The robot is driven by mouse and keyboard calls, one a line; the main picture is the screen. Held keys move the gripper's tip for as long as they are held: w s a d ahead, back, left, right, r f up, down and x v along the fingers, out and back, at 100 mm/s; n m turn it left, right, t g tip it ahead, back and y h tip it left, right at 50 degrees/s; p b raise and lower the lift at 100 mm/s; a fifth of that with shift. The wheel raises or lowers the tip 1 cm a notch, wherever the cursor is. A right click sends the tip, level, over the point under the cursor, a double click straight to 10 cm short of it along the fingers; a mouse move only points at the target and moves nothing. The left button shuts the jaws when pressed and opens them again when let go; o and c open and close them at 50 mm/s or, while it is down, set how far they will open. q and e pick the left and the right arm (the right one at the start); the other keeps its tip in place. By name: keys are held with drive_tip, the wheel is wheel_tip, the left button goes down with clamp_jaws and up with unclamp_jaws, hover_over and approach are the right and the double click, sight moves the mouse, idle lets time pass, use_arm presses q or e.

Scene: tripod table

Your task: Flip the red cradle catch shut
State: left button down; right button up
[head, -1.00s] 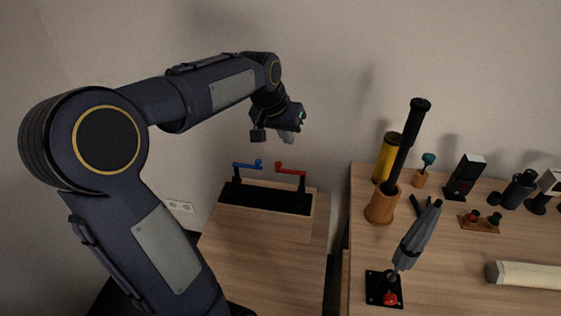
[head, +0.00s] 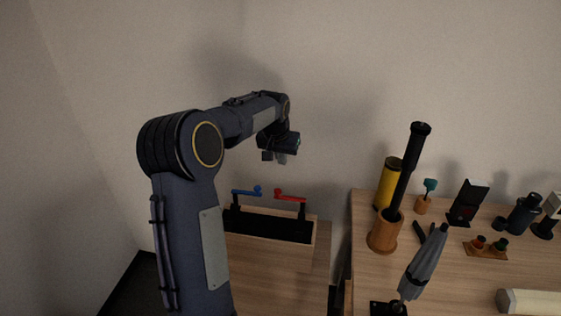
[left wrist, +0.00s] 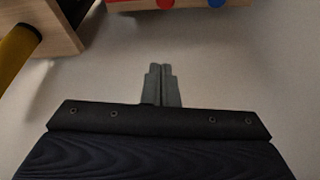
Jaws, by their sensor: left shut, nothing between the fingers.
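The red catch (head: 290,197) is a red lever with a round knob on a black post, at the right end of the dark cradle (head: 262,229). Its arm lies about level, with the knob toward the middle. A similar blue catch (head: 246,191) faces it from the left post. My left gripper (head: 281,158) is above the catches in the picture, apart from them. Its fingers are shut and empty in the left wrist view (left wrist: 161,68). My right gripper does not show.
The cradle sits on a wooden stand (head: 275,265) against the wall. To the right, a wooden table (head: 455,275) holds a yellow cylinder (head: 388,184), a black rod in a wooden cup (head: 385,232), a folded grey object (head: 425,262) and several small items. The wall is bare behind the gripper.

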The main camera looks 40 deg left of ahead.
use_arm(q)
wheel_tip(320, 180, down, 8)
drive_tip(key=s, duration=0.1)
drive_tip(key=shift+d+p, duration=0.25)
drive_tip(key=shift+p, duration=0.2)
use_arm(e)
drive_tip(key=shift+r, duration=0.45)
use_arm(q)
drive_tip(key=shift+s+d, duration=0.1)
drive_tip(key=shift+s, duration=0.05)
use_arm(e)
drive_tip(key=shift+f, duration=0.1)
use_arm(q)
drive_tip(key=shift+s+r+n, duration=0.1)
drive_tip(key=shift+s+n, duration=0.05)
drive_tip(key=shift+n, duration=0.15)
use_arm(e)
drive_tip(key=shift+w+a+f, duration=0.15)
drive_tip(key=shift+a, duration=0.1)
